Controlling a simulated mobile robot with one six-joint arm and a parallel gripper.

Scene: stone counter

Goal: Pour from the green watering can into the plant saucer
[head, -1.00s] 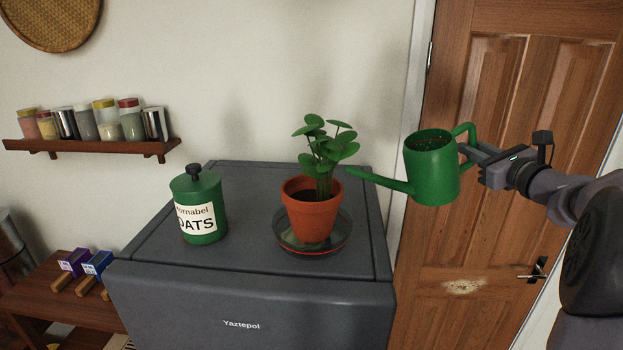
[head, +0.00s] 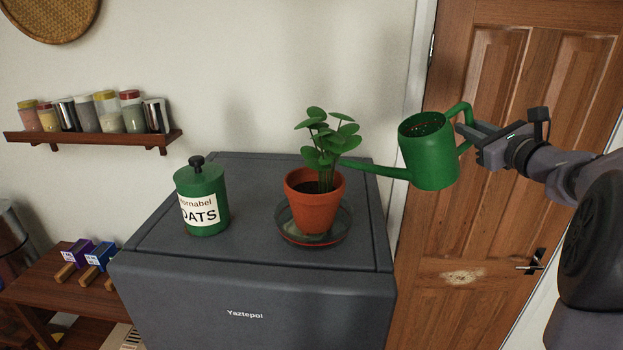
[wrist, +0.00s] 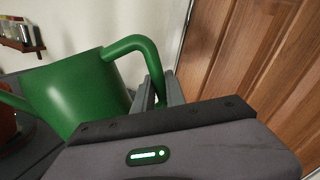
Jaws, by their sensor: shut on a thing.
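The green watering can (head: 428,160) is in the air to the right of the plant, tilted slightly with its spout (head: 375,170) pointing left. The spout tip is near the plant's lower leaves, above the saucer's height. My gripper (head: 468,133) is shut on the can's handle, which also shows in the wrist view (wrist: 137,45). No stream of water is visible.
A green oats canister (head: 202,200) stands left of the saucer on the grey appliance top (head: 255,185). A shelf (head: 95,140) with several jars hangs on the left wall. A wooden door (head: 510,200) is behind my arm. The space between canister and pot is clear.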

